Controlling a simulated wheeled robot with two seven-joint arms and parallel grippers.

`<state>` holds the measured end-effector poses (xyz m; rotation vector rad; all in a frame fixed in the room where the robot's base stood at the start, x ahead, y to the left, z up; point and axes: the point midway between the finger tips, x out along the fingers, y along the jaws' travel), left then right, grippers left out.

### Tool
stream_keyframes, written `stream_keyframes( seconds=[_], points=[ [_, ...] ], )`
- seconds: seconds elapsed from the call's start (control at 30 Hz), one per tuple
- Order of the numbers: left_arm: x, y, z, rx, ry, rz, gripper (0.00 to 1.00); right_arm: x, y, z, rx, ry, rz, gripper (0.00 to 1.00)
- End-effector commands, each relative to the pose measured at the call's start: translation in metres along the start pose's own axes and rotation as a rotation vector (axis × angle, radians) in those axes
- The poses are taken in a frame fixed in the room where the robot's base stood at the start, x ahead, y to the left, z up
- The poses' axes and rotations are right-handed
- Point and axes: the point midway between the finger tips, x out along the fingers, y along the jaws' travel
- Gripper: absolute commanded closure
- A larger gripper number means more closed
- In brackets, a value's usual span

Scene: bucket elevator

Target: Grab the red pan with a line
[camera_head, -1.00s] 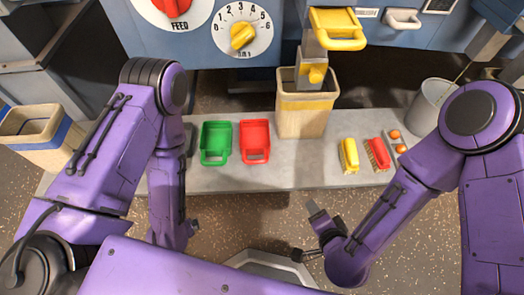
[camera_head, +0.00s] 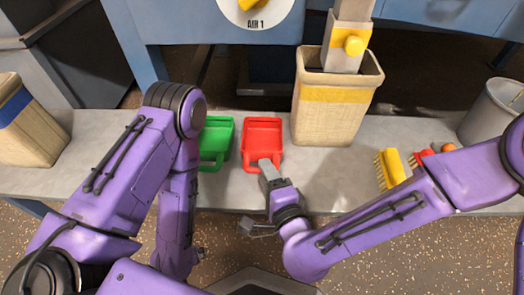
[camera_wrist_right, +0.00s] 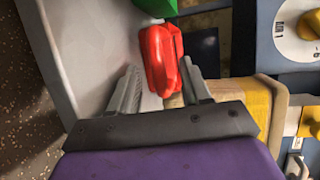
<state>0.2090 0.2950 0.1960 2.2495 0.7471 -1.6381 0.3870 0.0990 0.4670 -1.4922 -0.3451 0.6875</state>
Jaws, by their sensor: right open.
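The red pan (camera_head: 262,134) lies on the grey bench, its handle towards me. I cannot make out a line on it. My right gripper (camera_head: 257,198) is open and empty at the handle end, with one finger overlapping the handle in the head view. In the right wrist view the red pan (camera_wrist_right: 157,60) shows just ahead of and between the spread fingers of the right gripper (camera_wrist_right: 160,68); contact cannot be told. My left gripper (camera_head: 198,254) hangs low before the bench, mostly hidden by its own arm.
A green pan (camera_head: 216,138) lies just left of the red one. A tan bin with a yellow band (camera_head: 325,115) stands to the right. A yellow brush (camera_head: 391,168) and a red one lie further right. Another tan bin (camera_head: 25,130) stands far left.

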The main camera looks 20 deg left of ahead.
Motion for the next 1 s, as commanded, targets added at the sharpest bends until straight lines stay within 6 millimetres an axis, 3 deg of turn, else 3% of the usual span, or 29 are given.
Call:
stream_keyframes(
  seconds=[0.13,0.37,0.53,0.83,1.0],
  points=[
    [0.009,-0.001,0.009,0.063,-0.067,0.003,0.0,0.023,0.003,0.0,0.001,-0.001,0.0,0.53],
    [0.008,-0.002,0.011,0.076,-0.082,0.004,0.0,0.026,0.001,0.001,0.0,-0.003,0.002,0.53],
    [0.008,-0.002,0.011,0.076,-0.082,0.004,0.0,0.026,0.001,0.001,-0.001,-0.002,0.002,1.0],
    [0.007,-0.002,0.01,0.072,-0.077,0.003,0.0,0.026,-0.001,0.001,-0.001,-0.002,0.001,1.0],
    [-0.008,0.0,-0.005,-0.02,0.022,-0.001,0.0,0.021,-0.028,0.003,-0.002,-0.002,-0.001,1.0]
  ],
)
